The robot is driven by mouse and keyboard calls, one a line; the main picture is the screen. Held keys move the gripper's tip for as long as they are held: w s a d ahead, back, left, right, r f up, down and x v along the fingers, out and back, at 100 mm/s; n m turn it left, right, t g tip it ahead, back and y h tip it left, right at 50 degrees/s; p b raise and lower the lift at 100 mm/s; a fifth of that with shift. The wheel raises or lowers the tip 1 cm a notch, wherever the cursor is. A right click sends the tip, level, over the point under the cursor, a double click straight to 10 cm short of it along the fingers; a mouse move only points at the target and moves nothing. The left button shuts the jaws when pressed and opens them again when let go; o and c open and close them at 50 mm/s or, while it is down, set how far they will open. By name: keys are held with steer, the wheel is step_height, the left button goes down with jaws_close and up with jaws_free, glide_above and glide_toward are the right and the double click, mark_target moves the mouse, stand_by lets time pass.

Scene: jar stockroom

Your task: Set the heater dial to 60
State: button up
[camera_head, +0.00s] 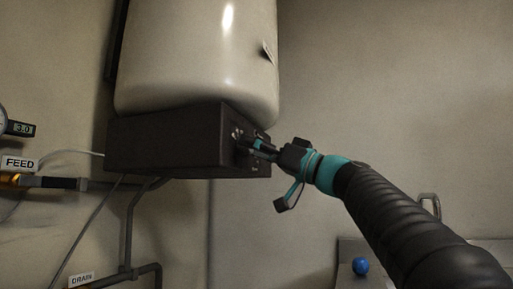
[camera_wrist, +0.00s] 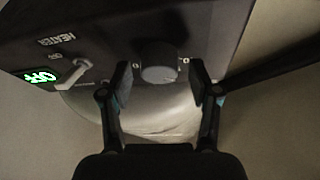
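The heater is a cream tank (camera_head: 195,60) with a dark control box (camera_head: 165,142) under it. In the wrist view the box's panel carries a HEATER label (camera_wrist: 56,39), a lit green display (camera_wrist: 41,76), a pale lever (camera_wrist: 72,75) and a round dark dial (camera_wrist: 159,68). The display's reading is too slanted and small to tell surely. My gripper (camera_wrist: 159,83) is open, with one finger on each side of the dial and a visible gap on both sides. In the head view my gripper (camera_head: 255,147) is at the box's right face and hides the dial.
A FEED label (camera_head: 18,162), a round gauge (camera_head: 4,119) and pipes (camera_head: 50,182) are on the wall at the left. A DRAIN label (camera_head: 81,280) is lower down. A blue ball-like knob (camera_head: 360,266) is at the lower right. The wall right of the heater is bare.

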steer(key=c, duration=0.9)
steer(key=shift+m+t, duration=0.4)
steer(key=shift+m, duration=0.1)
steer(key=m+h+p, duration=0.1)
steer(key=m+h, duration=0.1)
steer(key=m, duration=0.4)
steer(key=m+t+h+p, duration=0.1)
steer(key=m+h, duration=0.1)
steer(key=m, duration=0.3)
steer(key=m+h, duration=0.3)
steer(key=m, duration=0.3)
steer(key=shift+s+a+r+m+t+p, duration=0.1)
steer(key=shift+s+r+m+t+p, duration=0.2)
steer(key=shift+r+p, duration=0.1)
